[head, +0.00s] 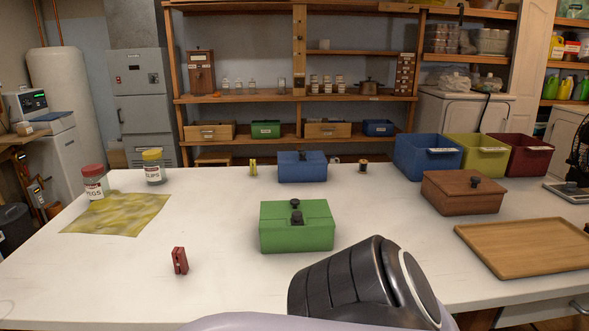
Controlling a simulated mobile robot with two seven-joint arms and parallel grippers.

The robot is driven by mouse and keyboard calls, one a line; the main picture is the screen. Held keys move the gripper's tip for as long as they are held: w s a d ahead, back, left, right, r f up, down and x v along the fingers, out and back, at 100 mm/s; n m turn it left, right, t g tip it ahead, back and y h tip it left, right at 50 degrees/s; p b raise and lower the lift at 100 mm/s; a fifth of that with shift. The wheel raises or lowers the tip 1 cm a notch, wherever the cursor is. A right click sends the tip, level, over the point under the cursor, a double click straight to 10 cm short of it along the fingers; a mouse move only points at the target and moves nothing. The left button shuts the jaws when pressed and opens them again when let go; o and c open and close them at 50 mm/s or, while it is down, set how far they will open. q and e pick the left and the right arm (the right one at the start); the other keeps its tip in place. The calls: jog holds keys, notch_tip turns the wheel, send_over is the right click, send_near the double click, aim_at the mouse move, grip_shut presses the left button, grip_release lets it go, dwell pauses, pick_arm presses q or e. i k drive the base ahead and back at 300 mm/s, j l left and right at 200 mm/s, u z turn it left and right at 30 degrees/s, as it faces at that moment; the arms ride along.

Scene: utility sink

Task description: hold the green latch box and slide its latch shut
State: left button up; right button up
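The green latch box (280,238) stands upright on the white table, near the middle of the head view. Its lid looks closed, with a seam running across the top. A dark knob sits at the middle of the lid and a second dark piece, which looks like the latch, sits just in front of it. I cannot tell whether the latch is slid across. Neither gripper shows in the head view. A dark, rounded link of one of my arms reaches in from the bottom, in front of and right of the green box.
A blue box (302,172) stands behind the green box. A brown wooden box (455,198), a wooden tray (524,262) and blue, green and red bins are on the right. A red clip (180,261), a yellow cloth (115,216) and two jars are on the left. White table surface (222,215) is bare left of the green box.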

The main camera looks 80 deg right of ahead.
aim_at(296, 219)
jog(key=z, duration=1.3)
